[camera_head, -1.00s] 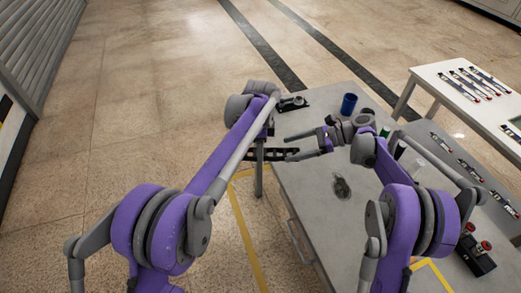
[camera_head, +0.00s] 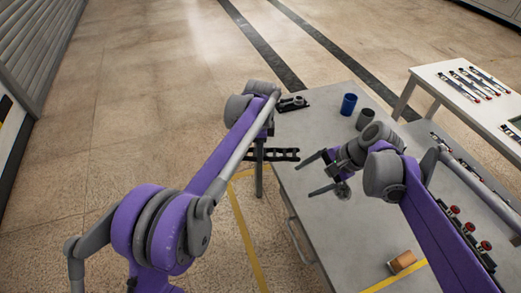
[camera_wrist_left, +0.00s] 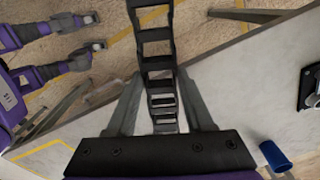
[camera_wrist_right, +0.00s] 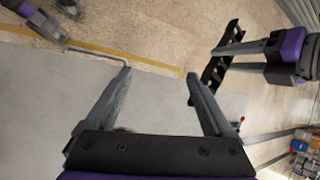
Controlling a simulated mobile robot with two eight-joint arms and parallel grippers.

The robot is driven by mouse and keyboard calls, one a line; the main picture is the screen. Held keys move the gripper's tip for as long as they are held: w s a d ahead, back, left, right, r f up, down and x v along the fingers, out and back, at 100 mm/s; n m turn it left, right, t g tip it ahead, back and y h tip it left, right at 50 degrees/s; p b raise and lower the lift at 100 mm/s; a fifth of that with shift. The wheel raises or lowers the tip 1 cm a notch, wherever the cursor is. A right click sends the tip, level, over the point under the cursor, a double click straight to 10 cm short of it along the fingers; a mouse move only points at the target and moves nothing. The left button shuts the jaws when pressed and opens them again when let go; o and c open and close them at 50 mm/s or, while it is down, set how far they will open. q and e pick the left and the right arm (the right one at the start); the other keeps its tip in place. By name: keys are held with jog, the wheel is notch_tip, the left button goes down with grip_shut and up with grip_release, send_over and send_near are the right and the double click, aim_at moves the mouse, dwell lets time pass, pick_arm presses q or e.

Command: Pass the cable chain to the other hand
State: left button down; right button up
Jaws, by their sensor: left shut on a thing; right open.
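The black cable chain (camera_head: 283,154) juts out past the table's left edge, above the floor, partly hidden by my left arm in the head view. My left gripper (camera_wrist_left: 160,78) is shut on the chain, which runs between its fingers in the left wrist view (camera_wrist_left: 155,48). In the right wrist view the left gripper's fingers (camera_wrist_right: 232,48) cross the ladder-like chain (camera_wrist_right: 212,75). My right gripper (camera_head: 311,177) is open and empty over the table's left part, its spread fingers pointing left. It is apart from the chain's free end.
The grey table (camera_head: 325,235) has a blue cup (camera_head: 348,104), a dark cup (camera_head: 365,119) and a small black fixture (camera_head: 293,103) at the back. A brown block (camera_head: 402,262) lies at the front. Red-knobbed black parts (camera_head: 470,230) stand at the right. A second table (camera_head: 437,76) is beyond.

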jog(key=s+d+f+n+t+h, duration=0.2)
jog(key=s+n, duration=0.3)
jog(key=s, duration=0.3)
jog(key=s+d+f+n+t+h, duration=0.1)
jog(key=s+d+f+n+h, duration=0.3)
jog(key=s, duration=0.5)
jog(key=shift+d+n+t+h, duration=0.15)
jog(key=shift+n+t+h, duration=0.2)
jog(key=shift+n, duration=0.65)
